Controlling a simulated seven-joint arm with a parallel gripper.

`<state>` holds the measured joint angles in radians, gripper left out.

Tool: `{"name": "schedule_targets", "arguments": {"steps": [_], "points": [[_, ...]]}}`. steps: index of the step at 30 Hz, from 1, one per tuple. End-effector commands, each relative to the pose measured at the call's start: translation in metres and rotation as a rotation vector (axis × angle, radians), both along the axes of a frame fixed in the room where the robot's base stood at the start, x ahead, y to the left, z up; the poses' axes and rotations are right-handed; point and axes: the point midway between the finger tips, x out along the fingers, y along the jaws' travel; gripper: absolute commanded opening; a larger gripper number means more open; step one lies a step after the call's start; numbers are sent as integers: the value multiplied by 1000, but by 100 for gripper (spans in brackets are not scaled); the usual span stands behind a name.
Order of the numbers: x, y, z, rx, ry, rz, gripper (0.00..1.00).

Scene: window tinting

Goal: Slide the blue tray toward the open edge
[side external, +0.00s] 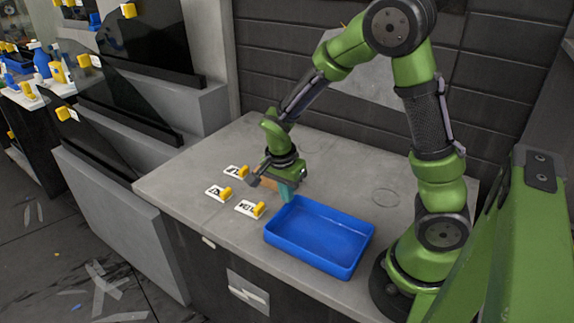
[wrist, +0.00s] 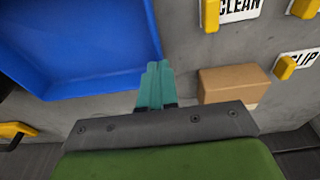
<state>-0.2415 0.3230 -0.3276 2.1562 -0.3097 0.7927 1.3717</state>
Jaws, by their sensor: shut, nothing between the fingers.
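The blue tray (side external: 318,236) is a shallow, empty rectangle on the grey counter in the side external view, left of my arm's base. It fills the upper left of the wrist view (wrist: 85,45). My gripper (side external: 287,192) is low over the counter at the tray's far left corner. Its teal fingers are shut with nothing between them. In the wrist view the fingertips (wrist: 154,72) are right beside the tray's edge; I cannot tell whether they touch it.
A brown block (wrist: 232,84) lies on the counter right of the fingers. White labels with yellow clips, including a CLEAN label (wrist: 239,9), lie nearby. The grey counter (side external: 200,165) has a front edge above dark cabinets. A dark wall stands behind.

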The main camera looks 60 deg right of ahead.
Motion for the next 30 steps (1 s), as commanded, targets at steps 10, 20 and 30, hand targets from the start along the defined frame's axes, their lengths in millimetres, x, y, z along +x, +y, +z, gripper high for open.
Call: {"name": "schedule_targets", "arguments": {"steps": [10,20,30], "points": [[0,33,2,2,2,10,0],[1,101,3,1,-2,6,0],[2,122,24,4,-9,0,0]]}}
